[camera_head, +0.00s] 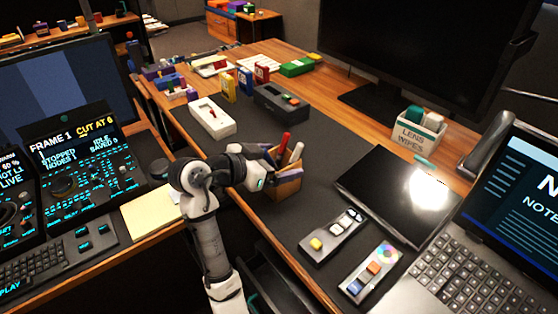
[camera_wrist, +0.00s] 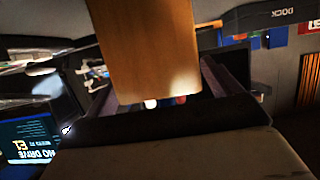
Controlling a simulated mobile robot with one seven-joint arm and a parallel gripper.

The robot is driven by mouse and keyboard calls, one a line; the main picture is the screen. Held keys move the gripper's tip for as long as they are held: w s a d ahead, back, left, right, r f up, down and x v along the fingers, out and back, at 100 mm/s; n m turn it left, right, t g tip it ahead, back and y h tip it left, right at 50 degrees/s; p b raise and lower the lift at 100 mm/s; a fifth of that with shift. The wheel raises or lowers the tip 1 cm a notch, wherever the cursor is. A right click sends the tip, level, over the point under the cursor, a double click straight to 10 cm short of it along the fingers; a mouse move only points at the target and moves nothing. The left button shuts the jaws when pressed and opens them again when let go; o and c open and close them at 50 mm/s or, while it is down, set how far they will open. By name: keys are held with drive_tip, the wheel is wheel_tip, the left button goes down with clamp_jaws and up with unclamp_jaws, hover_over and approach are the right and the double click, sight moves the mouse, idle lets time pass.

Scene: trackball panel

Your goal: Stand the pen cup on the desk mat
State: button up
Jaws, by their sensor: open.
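The pen cup (camera_head: 287,187) is a small tan wooden box holding several pens, one of them red. In the head view it appears upright on the dark desk mat (camera_head: 335,150), near the mat's left edge. My gripper (camera_head: 268,170) is at the cup's left side and hides part of it. In the wrist view the cup (camera_wrist: 155,45) fills the upper middle, between the two dark open fingers, with red, blue and white pen ends below its edge. I cannot tell whether either finger touches it.
A white tray (camera_head: 208,118) and a dark box (camera_head: 281,101) lie behind the cup. A black tablet (camera_head: 385,195), two small control panels (camera_head: 333,235) (camera_head: 372,271) and a laptop (camera_head: 470,250) are to the right. A lens-wipes box (camera_head: 418,133) stands behind the tablet.

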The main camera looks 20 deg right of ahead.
drive_tip(key=b+v, duration=0.1)
drive_tip(key=v, duration=1)
drive_tip(key=shift+a+b, duration=0.15)
drive_tip(key=shift+b, duration=0.25)
drive_tip(key=shift+s, duration=0.1)
